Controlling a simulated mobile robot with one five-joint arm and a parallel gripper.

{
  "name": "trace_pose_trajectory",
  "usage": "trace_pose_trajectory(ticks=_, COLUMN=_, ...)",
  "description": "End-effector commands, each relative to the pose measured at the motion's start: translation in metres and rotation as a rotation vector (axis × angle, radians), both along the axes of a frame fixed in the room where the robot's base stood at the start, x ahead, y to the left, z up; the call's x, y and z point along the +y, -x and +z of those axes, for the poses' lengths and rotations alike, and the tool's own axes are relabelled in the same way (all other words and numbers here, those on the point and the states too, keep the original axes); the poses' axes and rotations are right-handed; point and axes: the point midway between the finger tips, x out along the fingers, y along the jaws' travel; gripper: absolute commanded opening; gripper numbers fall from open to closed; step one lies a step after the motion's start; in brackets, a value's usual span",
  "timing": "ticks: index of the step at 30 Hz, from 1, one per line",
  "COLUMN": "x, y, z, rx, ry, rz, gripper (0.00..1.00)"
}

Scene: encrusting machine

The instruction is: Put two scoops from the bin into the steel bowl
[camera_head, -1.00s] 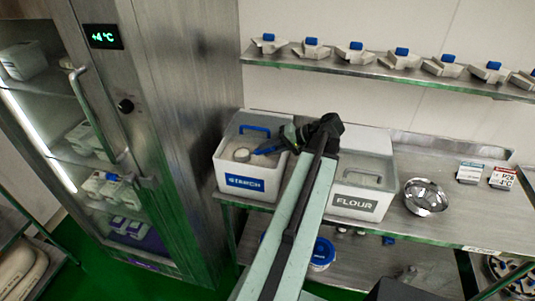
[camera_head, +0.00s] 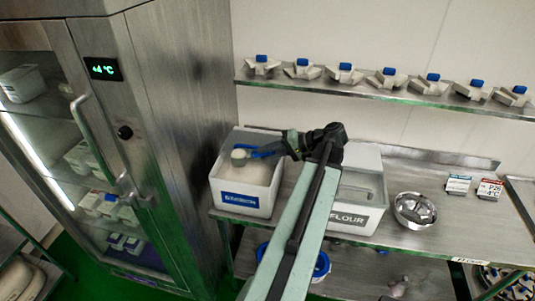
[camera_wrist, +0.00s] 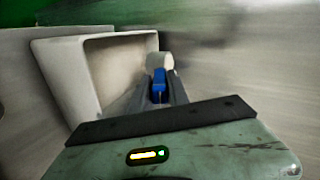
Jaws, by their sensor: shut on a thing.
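My gripper (camera_head: 279,148) is shut on the blue handle of a scoop (camera_head: 239,157), whose pale cup points left over the open starch bin (camera_head: 240,201). In the wrist view the blue handle (camera_wrist: 158,85) lies between the fingers, with the whitish cup (camera_wrist: 160,62) beyond it. The white bin wall (camera_wrist: 66,72) stands to its left there. Pale powder shows inside the bin. I cannot tell how full the cup is. The steel bowl (camera_head: 415,210) stands on the bench to the right, apart from the gripper.
A white flour bin (camera_head: 349,219) stands between the starch bin and the bowl, partly hidden by my arm. A shelf (camera_head: 390,94) with several blue-handled pale pieces runs above. A steel fridge (camera_head: 180,130) is at left. Two small label cards (camera_head: 473,187) stand right of the bowl.

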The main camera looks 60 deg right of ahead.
Motion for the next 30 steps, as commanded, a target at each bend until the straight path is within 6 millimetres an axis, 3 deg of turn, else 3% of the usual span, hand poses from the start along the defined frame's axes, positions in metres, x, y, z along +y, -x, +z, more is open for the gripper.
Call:
trace_pose_trajectory(ticks=10, x=0.003, y=-0.004, z=0.022, rx=-0.030, ry=-0.008, rz=0.011, gripper=0.00)
trace_pose_trajectory(ticks=30, x=0.004, y=-0.006, z=0.017, rx=-0.033, ry=-0.008, rz=0.014, gripper=0.00)
